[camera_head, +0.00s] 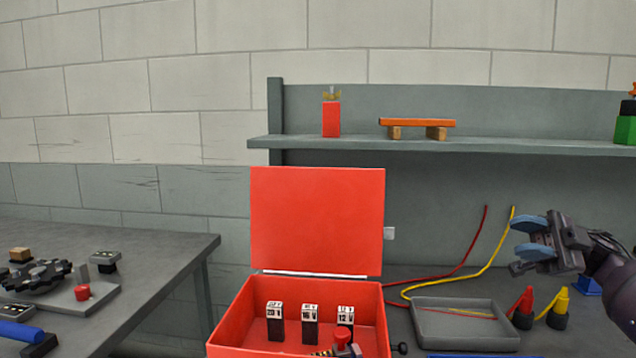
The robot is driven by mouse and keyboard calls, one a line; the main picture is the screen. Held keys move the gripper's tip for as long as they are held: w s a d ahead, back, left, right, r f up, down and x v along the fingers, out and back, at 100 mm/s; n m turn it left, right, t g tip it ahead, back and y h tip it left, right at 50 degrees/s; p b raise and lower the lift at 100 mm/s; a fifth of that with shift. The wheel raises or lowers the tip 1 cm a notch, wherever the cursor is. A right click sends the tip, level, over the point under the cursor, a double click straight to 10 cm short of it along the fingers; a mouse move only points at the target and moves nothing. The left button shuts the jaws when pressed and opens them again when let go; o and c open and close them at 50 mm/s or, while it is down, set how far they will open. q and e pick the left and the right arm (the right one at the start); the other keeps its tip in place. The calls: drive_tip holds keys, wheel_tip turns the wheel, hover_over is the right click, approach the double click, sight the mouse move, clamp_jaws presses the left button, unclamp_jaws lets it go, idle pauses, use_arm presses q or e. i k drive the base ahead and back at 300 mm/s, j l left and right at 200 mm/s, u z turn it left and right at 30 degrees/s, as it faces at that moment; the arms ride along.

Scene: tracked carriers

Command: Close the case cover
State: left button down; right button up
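The red case (237,318) stands open in the lower middle of the head view. Its red cover (317,215) is raised upright at the back, with a small light tab (389,234) on its right edge. Several dark blocks with white labelled tops (275,322) stand inside, with a red-topped item near the front. My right gripper (530,239) is at the right, apart from the case and above the grey tray. Its blue-tipped fingers are spread with nothing between them. My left gripper is not in view. The case's front is cut off by the frame.
A grey tray (466,341) lies right of the case. Red and yellow cone-tipped leads (558,302) stand beside it, with cables behind. A shelf (480,146) holds a red block and an orange bar. A left table (150,262) carries a gear assembly.

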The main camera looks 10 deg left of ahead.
sight(319, 221)
drive_tip(key=i+j, duration=0.25)
drive_tip(key=j, duration=0.15)
drive_tip(key=i+j, duration=0.5)
drive_tip(key=j, duration=0.25)
